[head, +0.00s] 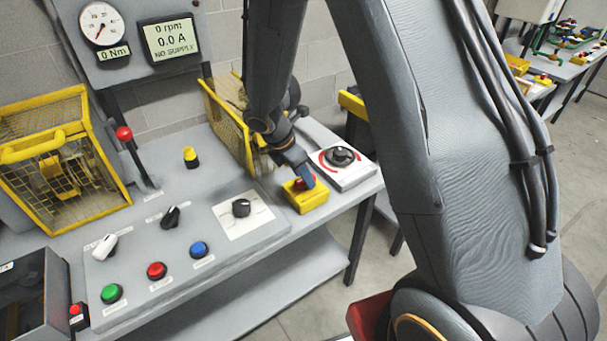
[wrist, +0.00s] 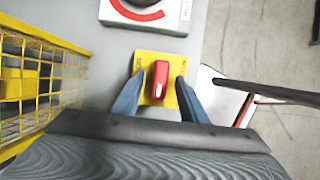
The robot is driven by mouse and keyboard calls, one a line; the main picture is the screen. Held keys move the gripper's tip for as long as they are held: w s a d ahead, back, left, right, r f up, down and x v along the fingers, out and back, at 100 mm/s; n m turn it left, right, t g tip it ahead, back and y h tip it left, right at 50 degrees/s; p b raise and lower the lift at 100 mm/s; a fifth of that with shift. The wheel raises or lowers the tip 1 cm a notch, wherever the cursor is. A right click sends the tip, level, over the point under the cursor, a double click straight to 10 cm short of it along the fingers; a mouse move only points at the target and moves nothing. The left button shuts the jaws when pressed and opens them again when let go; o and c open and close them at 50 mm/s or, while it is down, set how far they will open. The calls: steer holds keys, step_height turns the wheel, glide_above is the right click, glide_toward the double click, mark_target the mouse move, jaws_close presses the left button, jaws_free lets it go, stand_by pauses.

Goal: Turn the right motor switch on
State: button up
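A red switch handle (wrist: 158,80) sits on a yellow plate (wrist: 145,57) in the wrist view. In the head view this yellow switch box (head: 309,201) is at the bench's right front edge. The handle points nearly straight up and down in the wrist view. My gripper (wrist: 159,82) is open, with one blue finger on each side of the handle and a visible gap at both sides. In the head view my gripper (head: 305,176) is right over the box and partly hides the handle. Which switch the task means is not readable from labels.
A black dial on a white plate (head: 352,178) stands just behind the yellow box. A yellow mesh guard (head: 226,119) is to the left. The panel has a black knob (head: 241,208), buttons and a lever (head: 124,133). The display (head: 171,40) reads "NO SUPPLY".

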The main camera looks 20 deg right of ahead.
steer(key=shift+d+f, duration=0.1)
steer(key=shift+f, duration=0.15)
jaws_close()
